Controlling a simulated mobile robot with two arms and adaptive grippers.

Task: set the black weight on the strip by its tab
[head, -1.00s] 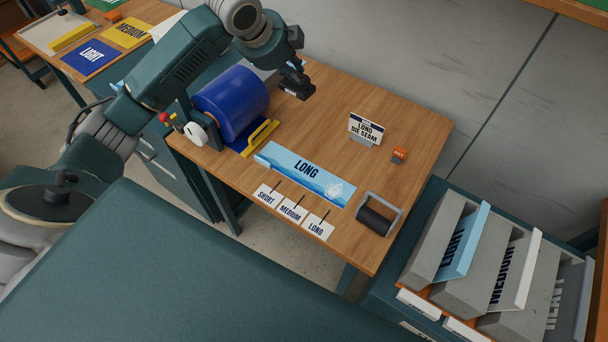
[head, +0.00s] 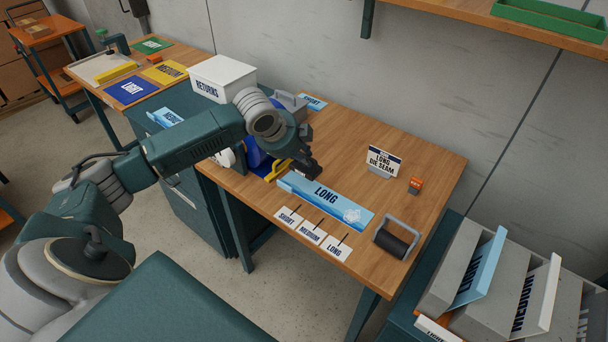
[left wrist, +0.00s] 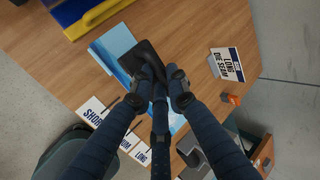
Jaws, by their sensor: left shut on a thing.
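The light-blue strip marked LONG (head: 345,207) lies flat on the wooden bench; its left part shows in the left wrist view (left wrist: 113,43). My left gripper (head: 312,172) is at the strip's far edge, left of its middle, in the head view. In the left wrist view my left gripper (left wrist: 160,75) is shut on the black weight (left wrist: 141,57), seemingly by its tab, which the fingers hide. The weight covers part of the strip there. I cannot tell whether it touches the strip or hangs just above. My right gripper is not in view.
A grey-handled black roller (head: 395,239) stands at the strip's right end. The LONG DIE SEAM sign (head: 383,162) and a small orange block (head: 416,184) are behind. SHORT, MEDIUM and LONG cards (head: 310,232) lie in front. A yellow-handled tool (head: 279,170) is at left.

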